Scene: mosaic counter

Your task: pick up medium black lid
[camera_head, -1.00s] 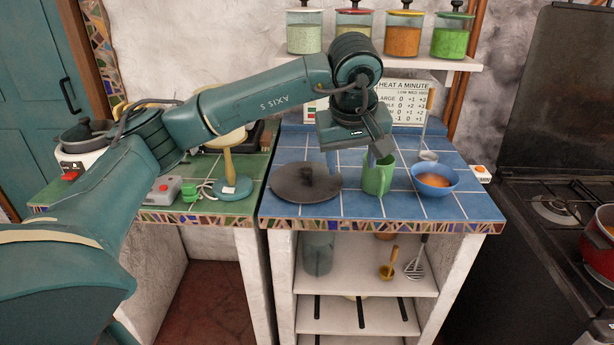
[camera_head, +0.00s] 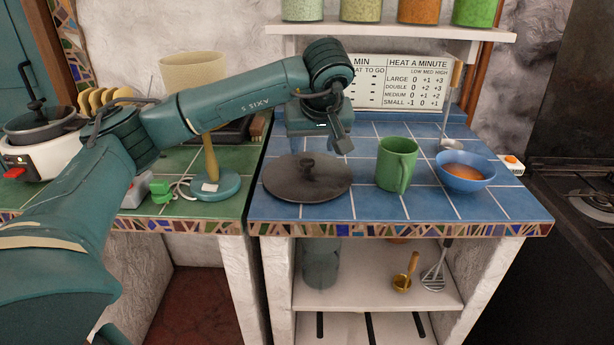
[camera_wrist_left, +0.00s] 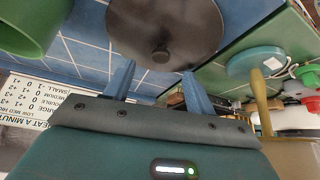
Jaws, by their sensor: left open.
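The black lid (camera_head: 323,183) is a dark round disc with a central knob, lying flat on the blue tiled counter. It also shows in the left wrist view (camera_wrist_left: 195,25), just beyond my fingertips. My left gripper (camera_head: 318,150) is open and empty, above and behind the lid in the head view. In the left wrist view its two blue fingers (camera_wrist_left: 156,82) are apart, with the lid's knob between and beyond them. In the head view the fingers are partly hidden behind the gripper body. My right gripper is not in view.
A green mug (camera_head: 396,165) stands close to the right of the lid, and a blue bowl (camera_head: 465,182) with orange contents is further right. A lamp (camera_head: 215,184) stands on the green counter at left. A chart (camera_head: 415,82) leans at the back wall.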

